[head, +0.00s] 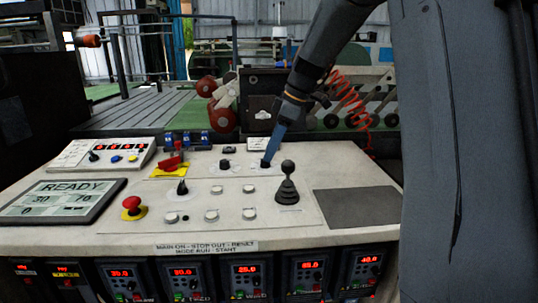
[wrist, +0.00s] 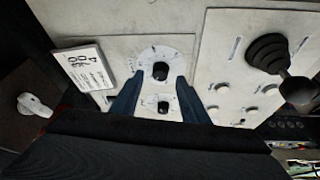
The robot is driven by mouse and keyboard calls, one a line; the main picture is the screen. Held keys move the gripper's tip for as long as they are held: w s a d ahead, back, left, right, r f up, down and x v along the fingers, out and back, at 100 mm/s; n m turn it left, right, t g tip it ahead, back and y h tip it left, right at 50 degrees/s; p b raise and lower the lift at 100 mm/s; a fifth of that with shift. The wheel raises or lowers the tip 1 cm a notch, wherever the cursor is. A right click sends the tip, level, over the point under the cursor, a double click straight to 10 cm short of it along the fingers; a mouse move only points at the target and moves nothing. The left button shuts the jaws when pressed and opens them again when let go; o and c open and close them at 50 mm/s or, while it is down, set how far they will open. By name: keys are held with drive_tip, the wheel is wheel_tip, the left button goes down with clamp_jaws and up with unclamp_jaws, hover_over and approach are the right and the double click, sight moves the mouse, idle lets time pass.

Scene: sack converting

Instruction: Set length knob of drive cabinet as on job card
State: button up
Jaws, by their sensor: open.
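In the wrist view, a black knob (wrist: 160,71) on a pale round dial sits between and slightly beyond the fingertips of my gripper (wrist: 160,83). The fingers are open and apart from the knob. A second black knob (wrist: 163,107) lies nearer, between the fingers. In the head view my gripper (head: 268,158) points down over the right black knob (head: 265,163), partly hiding it; the other knob (head: 225,164) is to its left. I cannot read which is the length knob. A white card (wrist: 84,67) with large figures lies beside the dial; it also shows in the head view (head: 258,144).
A black joystick lever (head: 287,186) stands close to the front right of my gripper. Controllers with red digits line the front.

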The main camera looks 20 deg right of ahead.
drive_tip(key=v, duration=0.5)
drive_tip(key=shift+d, duration=0.1)
